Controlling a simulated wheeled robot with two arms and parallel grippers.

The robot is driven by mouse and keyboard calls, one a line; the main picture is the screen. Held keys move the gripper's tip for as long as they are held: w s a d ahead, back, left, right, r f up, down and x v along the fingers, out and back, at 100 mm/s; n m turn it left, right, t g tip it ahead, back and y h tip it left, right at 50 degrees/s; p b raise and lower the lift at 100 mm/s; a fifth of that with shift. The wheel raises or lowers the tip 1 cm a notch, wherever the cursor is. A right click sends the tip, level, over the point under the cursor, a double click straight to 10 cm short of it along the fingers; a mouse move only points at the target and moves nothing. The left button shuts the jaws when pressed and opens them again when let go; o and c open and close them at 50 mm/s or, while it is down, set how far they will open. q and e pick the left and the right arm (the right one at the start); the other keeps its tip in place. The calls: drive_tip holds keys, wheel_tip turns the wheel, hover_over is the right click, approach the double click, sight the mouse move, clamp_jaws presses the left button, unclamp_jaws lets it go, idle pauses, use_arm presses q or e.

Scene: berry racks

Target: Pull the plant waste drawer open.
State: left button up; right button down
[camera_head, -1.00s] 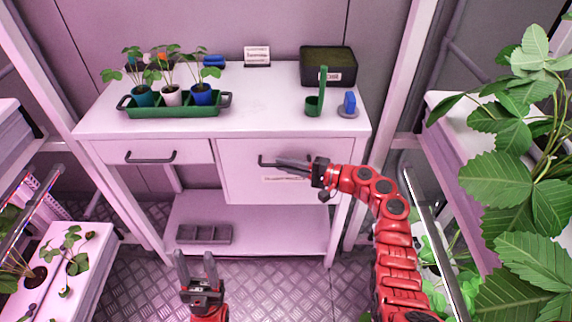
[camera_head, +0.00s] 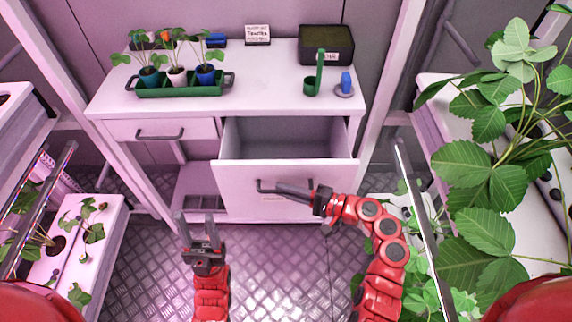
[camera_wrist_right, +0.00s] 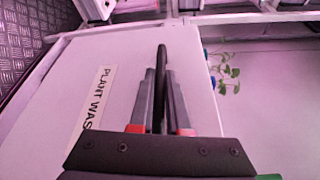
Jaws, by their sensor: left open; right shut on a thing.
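The plant waste drawer (camera_head: 240,208) is the large white drawer under the right half of the white bench, and it stands pulled out with its inside showing. It looks empty in the part I can see. My right gripper (camera_head: 285,190) is shut on the dark bar handle (camera_head: 264,185) on its front. In the right wrist view the fingers (camera_wrist_right: 161,95) close around the handle (camera_wrist_right: 161,60), beside the label reading "PLANT WAS" (camera_wrist_right: 99,98). My left gripper (camera_head: 200,228) is open and empty, low over the floor at left of the drawer.
A smaller drawer (camera_head: 120,130) on the left is shut. On the bench top (camera_head: 260,85) stand a green tray (camera_head: 180,91) of potted plants, a dark box (camera_head: 326,60), a green holder (camera_head: 312,88) and a blue item (camera_head: 346,82). Leafy plants (camera_head: 490,180) crowd the right side. The metal floor ahead is clear.

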drive_tip(key=shift+s, duration=1.7)
drive_tip(key=c, duration=0.9)
unclamp_jaws()
drive_tip(key=v, duration=1.2)
